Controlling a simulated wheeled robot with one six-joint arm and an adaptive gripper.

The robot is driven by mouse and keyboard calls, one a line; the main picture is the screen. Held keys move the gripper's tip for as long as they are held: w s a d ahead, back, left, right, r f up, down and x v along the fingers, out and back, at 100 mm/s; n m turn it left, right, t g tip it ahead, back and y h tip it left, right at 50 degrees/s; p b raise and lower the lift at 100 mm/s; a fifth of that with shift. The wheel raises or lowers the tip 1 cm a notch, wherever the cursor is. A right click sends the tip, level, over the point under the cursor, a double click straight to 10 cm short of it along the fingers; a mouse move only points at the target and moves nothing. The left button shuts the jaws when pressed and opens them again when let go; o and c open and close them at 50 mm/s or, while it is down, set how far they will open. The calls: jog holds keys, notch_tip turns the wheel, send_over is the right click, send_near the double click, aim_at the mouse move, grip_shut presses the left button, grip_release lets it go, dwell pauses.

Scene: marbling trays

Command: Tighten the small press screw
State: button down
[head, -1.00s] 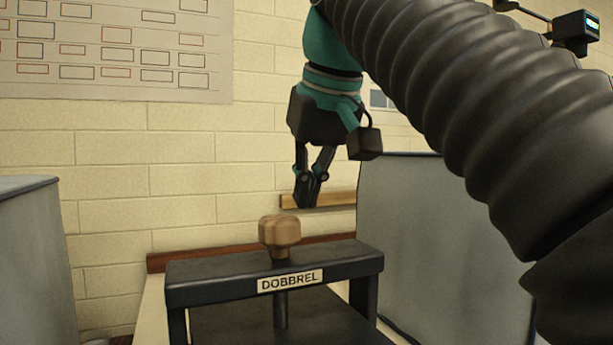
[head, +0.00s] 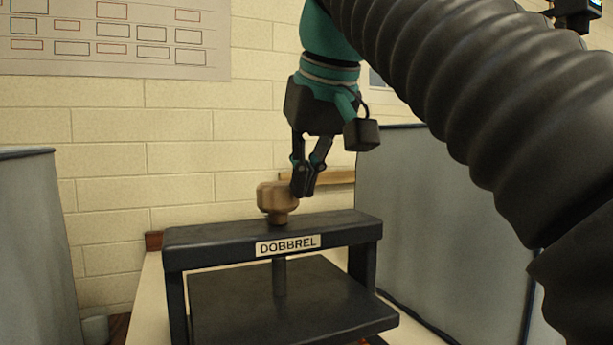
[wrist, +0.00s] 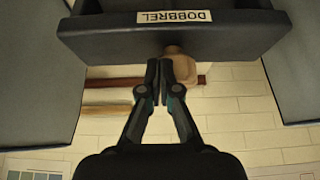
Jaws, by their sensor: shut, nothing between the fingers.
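The press screw shows as a tan wooden knob (head: 272,198) on a short shaft above the dark press crossbar (head: 200,246), which has a DOBBREL label. The shaft continues below the bar to a dark flat plate (head: 290,300). My gripper (head: 303,192) points down with its fingers shut and empty. Its tips overlap the right edge of the knob in the head view. In the wrist view the knob (wrist: 184,70) shows just right of and partly behind my fingertips (wrist: 160,64). I cannot tell whether they touch it.
Grey panels stand left (head: 40,245) and right (head: 420,220) of the press. A pale brick wall (head: 180,130) with a chart (head: 120,62) is behind. A wooden strip (head: 335,177) runs along the wall. A small grey cup (head: 95,330) sits at lower left.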

jog(key=shift+w+a, duration=0.2)
jog(key=shift+a, duration=0.05)
dwell(0.4)
jog(key=shift+s+a+p, duration=0.3)
jog(key=shift+p, duration=0.3)
jog(key=shift+s+a+p, duration=0.25)
jog(key=shift+a+p, duration=0.15)
jog(key=shift+p, duration=0.05)
jog(key=shift+a, duration=0.2)
jog(key=shift+s+a+p, duration=0.15)
jog(key=shift+a+p, duration=0.4)
jog(key=shift+p, duration=0.2)
jog(key=shift+s, duration=0.2)
send_near(272, 205)
jog(key=shift+w+a+r, duration=0.6)
jog(key=shift+w, duration=0.2)
